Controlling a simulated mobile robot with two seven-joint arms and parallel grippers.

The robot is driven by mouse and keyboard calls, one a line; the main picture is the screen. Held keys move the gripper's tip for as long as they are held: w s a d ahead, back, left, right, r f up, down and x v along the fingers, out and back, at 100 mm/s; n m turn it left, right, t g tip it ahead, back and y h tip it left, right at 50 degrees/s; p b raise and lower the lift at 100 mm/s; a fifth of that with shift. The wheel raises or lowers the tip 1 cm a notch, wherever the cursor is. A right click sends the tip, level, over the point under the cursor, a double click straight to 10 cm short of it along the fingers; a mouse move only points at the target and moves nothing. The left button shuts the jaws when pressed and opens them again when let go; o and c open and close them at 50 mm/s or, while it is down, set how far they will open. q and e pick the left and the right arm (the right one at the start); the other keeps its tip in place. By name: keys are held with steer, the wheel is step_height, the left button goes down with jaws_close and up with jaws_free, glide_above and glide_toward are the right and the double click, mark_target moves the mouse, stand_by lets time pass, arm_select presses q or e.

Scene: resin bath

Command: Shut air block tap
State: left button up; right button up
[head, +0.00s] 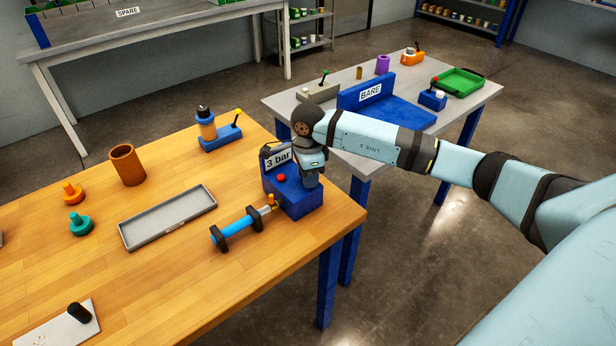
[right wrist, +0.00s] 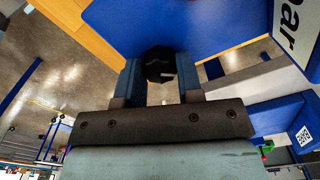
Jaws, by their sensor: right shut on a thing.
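The blue air block (head: 297,204) stands at the right edge of the wooden table, with a "3 bar" sign (head: 278,158) and a red button (head: 281,178). My right gripper (head: 309,181) points down at the block from above. In the right wrist view the block's blue top (right wrist: 190,25) fills the upper middle. A black tap knob (right wrist: 159,64) with a pale mark sits between the two fingers of my right gripper (right wrist: 160,82), which is shut on it. In the head view the gripper hides the knob. My left gripper is not in view.
A blue cylinder (head: 237,229) with black end feet and an orange tip lies close in front of the block. A grey tray (head: 168,238) and a brown cup (head: 127,165) are to the left. Behind stands a grey table with a blue "BARE" fixture (head: 385,108).

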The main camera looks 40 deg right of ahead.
steer(key=m, duration=0.5)
steer(key=shift+m+b, duration=0.3)
steer(key=m, duration=0.4)
steer(key=shift+m, duration=0.4)
steer(key=o, duration=0.9)
step_height(320, 180, up, 14)
steer(key=shift+f+b, duration=0.1)
steer(key=shift+b, duration=0.25)
